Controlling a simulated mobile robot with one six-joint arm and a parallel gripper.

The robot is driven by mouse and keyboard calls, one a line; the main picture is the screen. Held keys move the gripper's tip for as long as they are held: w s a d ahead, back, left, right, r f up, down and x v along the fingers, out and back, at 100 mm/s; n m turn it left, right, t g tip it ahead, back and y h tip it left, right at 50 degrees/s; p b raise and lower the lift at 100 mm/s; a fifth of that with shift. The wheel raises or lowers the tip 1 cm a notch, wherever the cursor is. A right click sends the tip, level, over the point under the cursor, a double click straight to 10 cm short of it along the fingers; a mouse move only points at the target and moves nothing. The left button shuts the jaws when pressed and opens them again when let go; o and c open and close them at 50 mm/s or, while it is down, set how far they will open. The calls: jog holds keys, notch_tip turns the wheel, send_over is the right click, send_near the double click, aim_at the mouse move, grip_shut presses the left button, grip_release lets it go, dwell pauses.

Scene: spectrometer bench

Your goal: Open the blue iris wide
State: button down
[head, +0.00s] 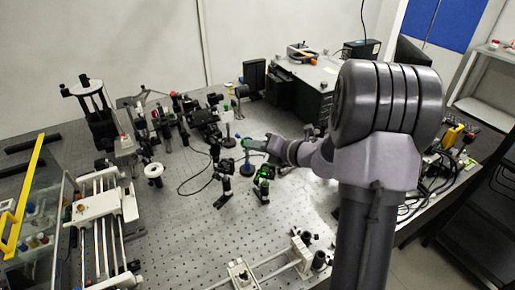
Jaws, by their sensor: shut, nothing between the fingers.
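My gripper (270,147) reaches in from the right over the middle of the optical bench and points left. Its fingers are small and partly hidden by my wrist, and they look shut with nothing held. A small blue-green piece (250,143) shows right at the gripper's end; I cannot tell whether it is part of the gripper or of a mount behind it. Below it stand dark post-mounted optics (225,185), and one mount (265,173) shows a bright green glow. I cannot make out the blue iris for certain, nor its opening.
The perforated bench (190,235) is clear at front centre. A white rail frame (100,215) stands at left, and a short rail (270,268) lies at front. A large dark box (305,85) stands behind my gripper. A black cable (192,190) loops left of the posts.

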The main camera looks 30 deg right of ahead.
aim_at(239, 137)
jog(key=b+x, duration=0.1)
jog(key=x, duration=0.4)
jog(key=shift+w+f, duration=0.1)
jog(key=shift+w, duration=0.15)
